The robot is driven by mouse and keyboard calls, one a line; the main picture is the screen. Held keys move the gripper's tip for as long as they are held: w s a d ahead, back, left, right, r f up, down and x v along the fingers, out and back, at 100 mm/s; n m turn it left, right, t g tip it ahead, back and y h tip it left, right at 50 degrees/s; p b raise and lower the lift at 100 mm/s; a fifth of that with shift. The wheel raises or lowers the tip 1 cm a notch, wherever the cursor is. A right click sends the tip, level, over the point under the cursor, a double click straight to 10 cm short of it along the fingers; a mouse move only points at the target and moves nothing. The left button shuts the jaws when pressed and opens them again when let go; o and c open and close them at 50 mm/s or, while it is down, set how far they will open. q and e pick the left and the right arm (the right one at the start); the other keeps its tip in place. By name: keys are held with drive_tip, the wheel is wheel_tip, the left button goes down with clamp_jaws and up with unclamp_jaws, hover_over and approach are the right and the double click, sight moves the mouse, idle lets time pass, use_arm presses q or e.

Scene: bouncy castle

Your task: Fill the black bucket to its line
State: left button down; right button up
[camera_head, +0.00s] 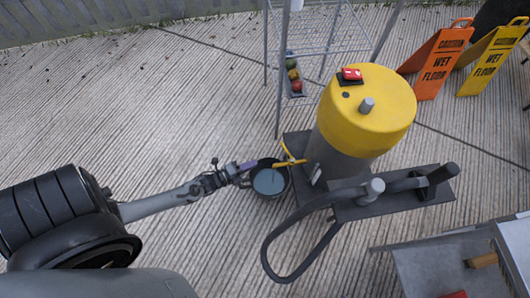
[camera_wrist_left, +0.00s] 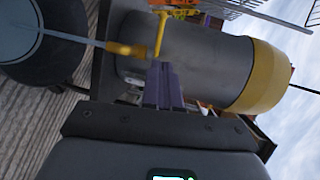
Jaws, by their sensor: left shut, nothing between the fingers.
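The black bucket (camera_head: 273,197) stands on the floor under the tank's yellow tap (camera_head: 289,162). Grey-blue water lies inside it; I cannot make out its line. In the left wrist view the bucket (camera_wrist_left: 72,77) is at the upper left, and a thin stream of water (camera_wrist_left: 72,37) runs from the tap spout (camera_wrist_left: 126,49) into it. The tap's yellow handle (camera_wrist_left: 161,34) stands out just beyond my fingertips. My left gripper (camera_head: 250,166) is shut and empty beside the tap, over the bucket's edge; its purple fingers (camera_wrist_left: 163,85) are together. My right gripper is not in view.
The grey tank with a yellow lid (camera_head: 366,112) stands on a dark base, with a black hose (camera_head: 266,250) looping in front. A wire rack (camera_head: 279,80) with coloured balls is behind. Wet-floor signs (camera_head: 436,62) stand at the back right. Floor at left is clear.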

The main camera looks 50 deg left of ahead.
use_arm(q)
drive_tip(key=b, duration=0.7)
approach(287, 151)
drive_tip(key=a+f+x, duration=0.1)
drive_tip(key=x, duration=0.4)
drive_tip(key=shift+w+r, duration=0.2)
drive_tip(key=shift+w, duration=0.65)
drive_tip(key=shift+s, duration=0.1)
